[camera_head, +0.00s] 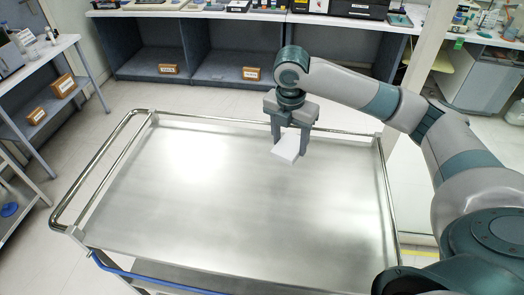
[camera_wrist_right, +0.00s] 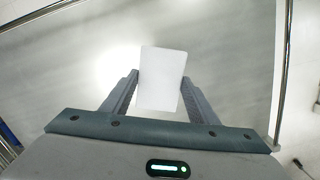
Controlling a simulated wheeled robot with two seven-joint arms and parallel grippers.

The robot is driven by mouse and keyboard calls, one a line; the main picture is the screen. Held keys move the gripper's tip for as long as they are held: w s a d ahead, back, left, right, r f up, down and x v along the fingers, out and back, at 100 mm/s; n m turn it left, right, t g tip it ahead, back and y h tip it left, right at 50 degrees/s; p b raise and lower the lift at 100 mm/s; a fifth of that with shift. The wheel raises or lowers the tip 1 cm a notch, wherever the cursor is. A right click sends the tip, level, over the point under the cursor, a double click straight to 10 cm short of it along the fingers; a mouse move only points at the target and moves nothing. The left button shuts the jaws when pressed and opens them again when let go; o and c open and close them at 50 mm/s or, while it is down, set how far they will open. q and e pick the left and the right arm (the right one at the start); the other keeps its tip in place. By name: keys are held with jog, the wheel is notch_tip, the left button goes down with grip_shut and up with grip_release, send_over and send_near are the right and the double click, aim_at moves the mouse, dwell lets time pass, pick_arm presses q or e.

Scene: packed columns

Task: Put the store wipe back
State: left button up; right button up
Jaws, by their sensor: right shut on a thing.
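The store wipe appears to be the white flat block (camera_head: 287,149) near the far right of the metal cart top (camera_head: 200,205). My right gripper (camera_head: 290,140) is shut on it, with a finger on each side. In the right wrist view the white block (camera_wrist_right: 162,78) sits between the two fingers of my right gripper (camera_wrist_right: 160,92) and sticks out past their tips. I cannot tell whether the block touches the cart top or hangs just above it. My left gripper is not in view.
The cart top is otherwise bare, with a raised rail (camera_head: 90,175) at its left end. A bench (camera_head: 240,17) with equipment stands at the back, with brown boxes (camera_head: 168,69) on its lower shelf. A shelf unit (camera_head: 40,85) stands at the left.

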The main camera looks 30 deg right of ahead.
jog(key=p, duration=0.3)
send_over(263, 158)
jog(key=f, duration=0.3)
jog(key=s+f, duration=0.1)
jog(key=f, duration=0.1)
jog(key=shift+w+a+f, duration=0.25)
jog(key=shift+w+f, duration=0.15)
jog(key=shift+w, duration=0.05)
jog(key=shift+f+p, duration=0.95)
jog(key=shift+f, duration=1.1)
jog(key=shift+f, duration=0.15)
